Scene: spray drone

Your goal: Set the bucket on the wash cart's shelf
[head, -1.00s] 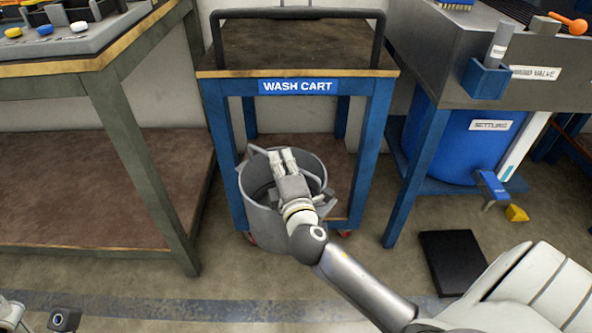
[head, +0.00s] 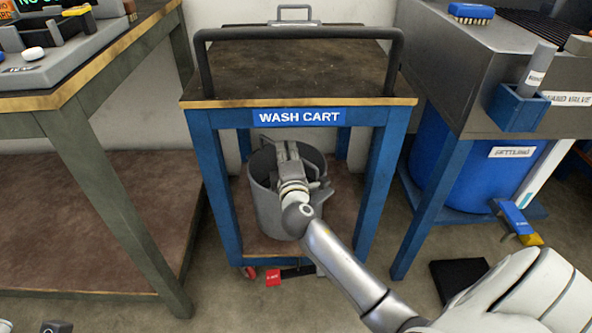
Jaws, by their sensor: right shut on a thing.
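The wash cart (head: 300,117) is a blue-framed cart with a brown top and a grey rail, in the middle of the head view. Its lower shelf (head: 325,228) shows between the legs. The grey bucket (head: 262,207) is upright between the front legs, over the lower shelf and under the top. I cannot tell whether its base touches the shelf. My right gripper (head: 284,152) reaches over the bucket's rim and is shut on the bucket, hiding part of its inside and right side. My left gripper does not show clearly.
A green-legged bench (head: 75,100) stands left of the cart. A grey sink table (head: 445,80) with a blue drum (head: 440,165) stands on the right. A black pad (head: 458,278) lies on the floor. A red tag (head: 273,278) shows at the cart's foot.

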